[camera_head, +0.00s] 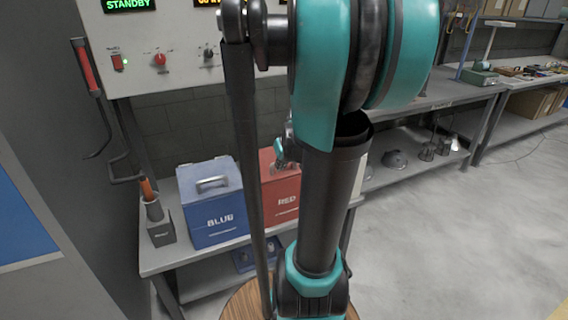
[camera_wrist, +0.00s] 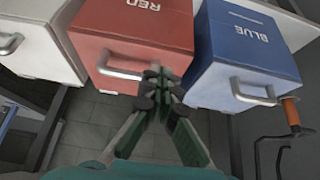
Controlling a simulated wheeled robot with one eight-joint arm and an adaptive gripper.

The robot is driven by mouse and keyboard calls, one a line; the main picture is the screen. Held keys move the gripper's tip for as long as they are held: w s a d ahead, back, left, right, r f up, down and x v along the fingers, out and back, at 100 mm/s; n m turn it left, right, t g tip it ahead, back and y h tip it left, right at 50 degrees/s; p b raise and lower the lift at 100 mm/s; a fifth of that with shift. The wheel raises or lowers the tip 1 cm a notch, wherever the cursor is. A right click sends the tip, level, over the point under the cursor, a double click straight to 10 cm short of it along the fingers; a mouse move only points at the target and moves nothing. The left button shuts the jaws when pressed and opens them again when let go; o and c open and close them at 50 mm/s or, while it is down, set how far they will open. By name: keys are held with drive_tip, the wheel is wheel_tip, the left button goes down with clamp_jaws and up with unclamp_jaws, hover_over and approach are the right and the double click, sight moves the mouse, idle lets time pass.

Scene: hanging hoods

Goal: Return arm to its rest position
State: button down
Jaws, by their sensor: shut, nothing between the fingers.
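My gripper (camera_wrist: 160,76) is shut and empty in the wrist view. Its fingertips appear in front of the red box, near the right end of its metal handle; I cannot tell whether they touch it. In the head view my arm fills the middle and covers part of the red box, and a small part of the gripper (camera_head: 281,152) shows beside the arm, over the red box.
A blue box (camera_head: 210,205) and a red box (camera_head: 283,188) stand on a grey bench (camera_head: 160,258). A white box (camera_wrist: 40,40) is beside the red one. A control panel (camera_head: 150,50) hangs above. Open floor (camera_head: 450,230) lies at right.

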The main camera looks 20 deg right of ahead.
drive_tip(key=shift+s+r, duration=1.3)
drive_tip(key=shift+s, duration=0.05)
